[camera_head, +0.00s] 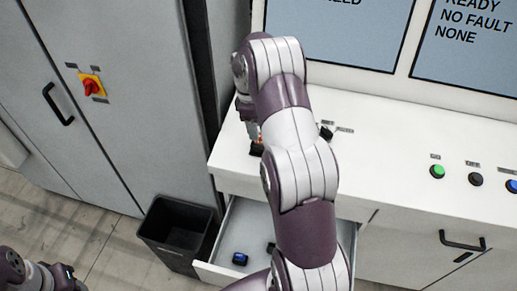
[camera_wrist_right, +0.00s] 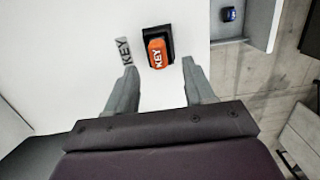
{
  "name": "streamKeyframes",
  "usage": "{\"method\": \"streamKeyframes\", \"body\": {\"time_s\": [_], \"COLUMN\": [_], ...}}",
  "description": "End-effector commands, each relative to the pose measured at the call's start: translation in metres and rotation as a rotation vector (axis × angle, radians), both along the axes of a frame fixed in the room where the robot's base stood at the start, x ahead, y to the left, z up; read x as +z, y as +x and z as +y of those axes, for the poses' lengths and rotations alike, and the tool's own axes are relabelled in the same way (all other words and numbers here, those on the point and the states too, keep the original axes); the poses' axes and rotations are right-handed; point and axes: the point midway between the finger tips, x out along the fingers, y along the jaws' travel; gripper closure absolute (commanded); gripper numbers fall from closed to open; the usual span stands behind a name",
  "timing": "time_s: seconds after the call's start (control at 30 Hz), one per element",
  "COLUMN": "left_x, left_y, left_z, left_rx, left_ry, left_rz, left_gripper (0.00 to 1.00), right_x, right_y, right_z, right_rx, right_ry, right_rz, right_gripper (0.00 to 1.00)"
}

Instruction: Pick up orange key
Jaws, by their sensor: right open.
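In the head view, my right gripper (camera_head: 254,132) is over the console's left end, mostly hidden by my arm. The black holder (camera_head: 257,149) shows there beside it. Only part of my left arm shows at the lower left; its fingers are not seen.
An open drawer (camera_head: 228,219) below the console holds a blue item (camera_head: 240,259). A black bin (camera_head: 176,229) stands left of it. Buttons, including a green one (camera_head: 437,171), are on the right of the console. A grey cabinet (camera_head: 130,110) stands at left.

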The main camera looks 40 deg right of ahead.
Motion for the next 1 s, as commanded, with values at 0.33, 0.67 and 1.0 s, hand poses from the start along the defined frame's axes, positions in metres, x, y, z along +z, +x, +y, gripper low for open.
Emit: {"method": "streamKeyframes", "body": {"time_s": [0.33, 0.67, 1.0], "left_x": [0.001, -0.001, -0.003], "left_y": [0.0, 0.0, 0.0], "left_z": [0.0, 0.0, 0.0], "left_rx": [0.0, 0.0, 0.0], "left_ry": [0.0, 0.0, 0.0], "left_rz": [-0.001, -0.001, -0.001], "left_gripper": [0.59, 0.59, 0.59], "right_x": [-0.046, -0.048, -0.046], "right_y": [-0.006, -0.006, -0.005], "right_z": [-0.006, -0.006, -0.006], "right_rx": [-0.001, -0.001, -0.001], "right_ry": [0.001, 0.001, 0.0], "right_rz": [0.001, -0.001, -0.001], "right_gripper": [0.47, 0.96, 1.0]}}
